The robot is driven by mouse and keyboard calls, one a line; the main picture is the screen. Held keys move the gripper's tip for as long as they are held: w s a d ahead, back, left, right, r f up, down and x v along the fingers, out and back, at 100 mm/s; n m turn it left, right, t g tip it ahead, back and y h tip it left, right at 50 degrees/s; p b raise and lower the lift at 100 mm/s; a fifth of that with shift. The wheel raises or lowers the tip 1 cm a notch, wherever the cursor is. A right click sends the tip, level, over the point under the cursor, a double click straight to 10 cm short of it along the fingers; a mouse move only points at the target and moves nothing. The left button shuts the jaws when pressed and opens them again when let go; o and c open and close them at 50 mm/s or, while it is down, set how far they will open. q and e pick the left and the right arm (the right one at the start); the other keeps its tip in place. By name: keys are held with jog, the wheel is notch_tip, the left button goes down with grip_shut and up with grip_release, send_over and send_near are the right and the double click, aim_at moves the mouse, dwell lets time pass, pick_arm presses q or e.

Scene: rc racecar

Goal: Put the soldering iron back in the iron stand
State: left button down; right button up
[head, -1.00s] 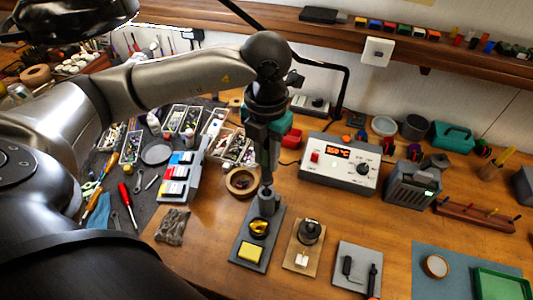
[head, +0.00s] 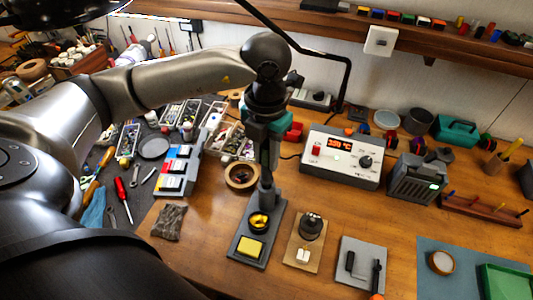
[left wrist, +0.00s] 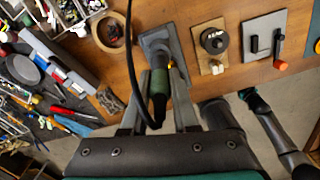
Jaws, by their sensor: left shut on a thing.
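The iron stand (head: 234,245) is a grey plate on the bench with a yellow sponge, a brass-coloured cleaner and an upright grey holder (head: 267,193) at its back. My left gripper (head: 268,152) is directly above the holder, pointing down, and shut on the soldering iron. The iron's green handle (left wrist: 159,82) shows between the fingers in the left wrist view, with its black cable beside it. The iron is roughly upright and its lower end meets the holder's top. Its tip is hidden, so I cannot tell how deep it sits. My right gripper is not in view.
The soldering station (head: 342,158) with a lit red display stands behind, to the right. A wooden plate (head: 291,254) with a dark knob and a grey plate (head: 350,280) are to the right. The black cable (left wrist: 130,60) hangs near the gripper.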

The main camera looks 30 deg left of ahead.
pick_arm(q)
jog(key=shift+f+b, duration=0.55)
jog(key=shift+f, duration=0.3)
jog(key=c, duration=0.6)
grip_release()
jog(key=shift+o, duration=0.4)
jog(key=o, duration=0.3)
